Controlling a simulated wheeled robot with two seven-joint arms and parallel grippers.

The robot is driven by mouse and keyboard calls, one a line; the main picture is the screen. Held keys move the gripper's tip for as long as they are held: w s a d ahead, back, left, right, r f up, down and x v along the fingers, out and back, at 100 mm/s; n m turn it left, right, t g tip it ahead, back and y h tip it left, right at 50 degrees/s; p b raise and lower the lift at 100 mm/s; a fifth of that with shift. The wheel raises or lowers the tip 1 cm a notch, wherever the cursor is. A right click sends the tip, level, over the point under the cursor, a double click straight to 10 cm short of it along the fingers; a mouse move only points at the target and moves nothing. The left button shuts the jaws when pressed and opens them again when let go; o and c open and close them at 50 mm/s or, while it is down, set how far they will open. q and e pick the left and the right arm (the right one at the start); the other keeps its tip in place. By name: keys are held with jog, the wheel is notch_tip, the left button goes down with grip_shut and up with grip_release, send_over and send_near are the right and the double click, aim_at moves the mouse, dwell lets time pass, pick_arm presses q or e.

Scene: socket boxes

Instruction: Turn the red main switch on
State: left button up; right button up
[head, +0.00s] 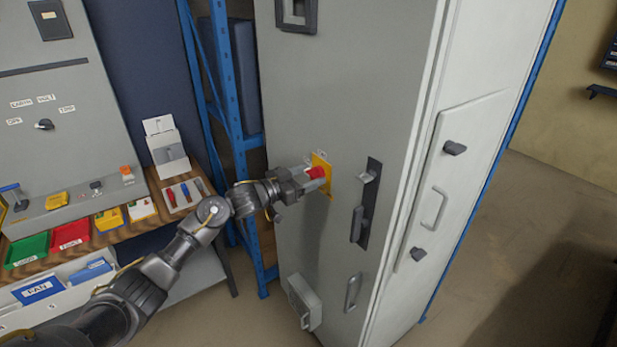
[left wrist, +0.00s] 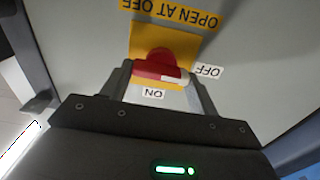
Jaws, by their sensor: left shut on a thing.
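The red main switch (head: 316,172) sits on a yellow plate (head: 323,160) on the grey cabinet's front. My left gripper (head: 309,179) reaches it from the left and is shut on it. In the left wrist view the red knob (left wrist: 155,66) lies between the two fingers, with a white mark at its right end. The labels appear upside down there: the OFF label (left wrist: 208,71) is to the right and the ON label (left wrist: 153,94) below. The white mark points right, towards the OFF side. The fingers partly hide the knob in the head view. My right gripper is not in view.
The grey cabinet (head: 350,60) also carries a dark latch handle (head: 365,205) right of the switch and a grey box (head: 304,302) low down. A workbench (head: 170,215) with coloured trays stands left, beside a blue rack (head: 232,110). Open floor (head: 500,240) lies right.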

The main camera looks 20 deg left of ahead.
pick_arm(q)
jog(key=m+b, duration=0.2)
jog(key=m, duration=0.1)
jog(key=m+b, duration=0.1)
jog(key=m, duration=0.1)
jog(key=shift+s+d+f+b, duration=0.15)
jog(key=shift+f+b, duration=0.1)
jog(key=shift+b, duration=0.15)
jog(key=m+b, duration=0.3)
jog(key=shift+m, duration=0.4)
jog(key=m+b, duration=0.8)
jog(key=shift+d+f+m, duration=0.1)
jog(key=shift+f+m, duration=0.05)
jog(key=shift+m, duration=0.25)
jog(key=o, duration=1)
